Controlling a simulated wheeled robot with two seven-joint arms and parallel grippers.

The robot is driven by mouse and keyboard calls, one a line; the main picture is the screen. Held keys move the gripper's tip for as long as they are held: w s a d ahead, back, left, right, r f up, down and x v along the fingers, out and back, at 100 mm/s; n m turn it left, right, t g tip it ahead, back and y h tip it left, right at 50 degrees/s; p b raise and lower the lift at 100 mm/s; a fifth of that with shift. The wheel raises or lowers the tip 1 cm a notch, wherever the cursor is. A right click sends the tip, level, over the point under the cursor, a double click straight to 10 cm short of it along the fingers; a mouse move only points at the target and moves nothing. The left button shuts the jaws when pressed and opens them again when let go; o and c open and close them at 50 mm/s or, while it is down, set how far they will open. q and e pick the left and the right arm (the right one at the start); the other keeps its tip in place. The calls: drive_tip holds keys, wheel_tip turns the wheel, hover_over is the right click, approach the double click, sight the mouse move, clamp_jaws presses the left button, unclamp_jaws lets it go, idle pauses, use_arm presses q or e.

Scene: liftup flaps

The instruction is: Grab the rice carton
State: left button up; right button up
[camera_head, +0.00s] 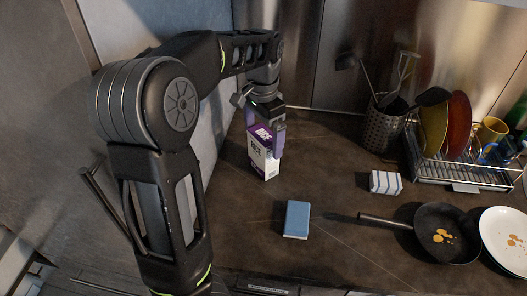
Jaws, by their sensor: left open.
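The rice carton (267,161) is a white and purple box standing upright at the back left of the dark counter. My left gripper (265,127) reaches down over the top of the carton from my arm on the left. Its fingers are open, around or just at the carton's upper part; I cannot tell whether they touch it. The gripper hides part of the carton's top. My right gripper is not in view.
A blue box (297,219) lies on the counter in front. A striped cloth (385,182), a frying pan (446,233), a white plate (506,240), a utensil holder (387,121) and a dish rack (466,178) stand to the right. The counter between carton and cloth is clear.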

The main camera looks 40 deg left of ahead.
use_arm(q)
drive_tip(key=shift+f+p, duration=0.45)
drive_tip(key=shift+f, duration=2.15)
drive_tip(key=c, duration=2.1)
drive_tip(key=shift+r, duration=0.15)
wheel_tip(320, 180, up, 10)
drive_tip(key=shift+f+b, duration=0.1)
drive_tip(key=shift+b, duration=0.2)
